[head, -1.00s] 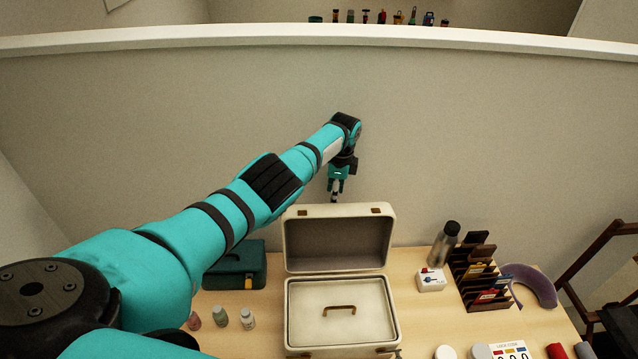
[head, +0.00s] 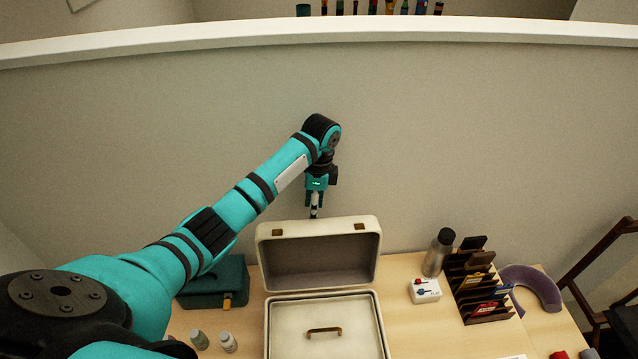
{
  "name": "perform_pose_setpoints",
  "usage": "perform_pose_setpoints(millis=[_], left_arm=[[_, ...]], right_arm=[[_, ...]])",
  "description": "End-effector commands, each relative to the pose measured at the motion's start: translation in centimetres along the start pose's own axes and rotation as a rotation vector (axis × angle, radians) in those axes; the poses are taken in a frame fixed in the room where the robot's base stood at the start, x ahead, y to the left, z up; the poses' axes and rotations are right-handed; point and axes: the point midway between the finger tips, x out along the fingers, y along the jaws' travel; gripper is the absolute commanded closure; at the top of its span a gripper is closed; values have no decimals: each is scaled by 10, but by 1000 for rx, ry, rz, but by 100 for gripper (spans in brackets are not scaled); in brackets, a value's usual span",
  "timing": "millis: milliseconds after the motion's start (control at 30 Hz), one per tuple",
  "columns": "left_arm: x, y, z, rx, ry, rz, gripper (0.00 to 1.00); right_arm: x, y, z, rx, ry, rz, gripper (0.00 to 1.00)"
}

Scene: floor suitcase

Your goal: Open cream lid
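The cream suitcase lid (head: 318,258) stands raised and upright at the back of the suitcase base (head: 264,318) on the table. A cream inner panel (head: 350,343) with a brown handle lies in the base. My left gripper (head: 314,214) points down just behind and above the lid's top edge, near its middle. Its fingertips are close together and partly blurred; I see nothing clearly held, and contact with the lid cannot be told. My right gripper is not in the view.
A dark green case (head: 213,284) sits left of the suitcase, with small bottles (head: 227,342) in front. A steel bottle (head: 438,252), a white box (head: 424,291), a wooden rack (head: 481,283) and a purple curved cushion (head: 531,288) stand to the right. A wall rises behind the table.

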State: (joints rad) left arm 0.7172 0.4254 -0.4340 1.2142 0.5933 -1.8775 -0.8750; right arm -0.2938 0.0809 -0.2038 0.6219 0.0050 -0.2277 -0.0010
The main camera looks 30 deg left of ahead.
Motion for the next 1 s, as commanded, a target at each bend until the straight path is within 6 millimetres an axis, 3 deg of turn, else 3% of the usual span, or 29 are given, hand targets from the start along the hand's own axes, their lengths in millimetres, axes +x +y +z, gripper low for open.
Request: perform_pose_setpoints(millis=[33, 400, 1000], left_arm=[[-81, -35, -4, 10, 55, -153, 64], [-87, 6, -4, 53, 44, -146, 64], [-84, 11, -6, 58, 41, -135, 64]], right_arm=[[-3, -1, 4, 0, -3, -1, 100], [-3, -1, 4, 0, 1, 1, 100], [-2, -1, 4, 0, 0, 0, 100]])
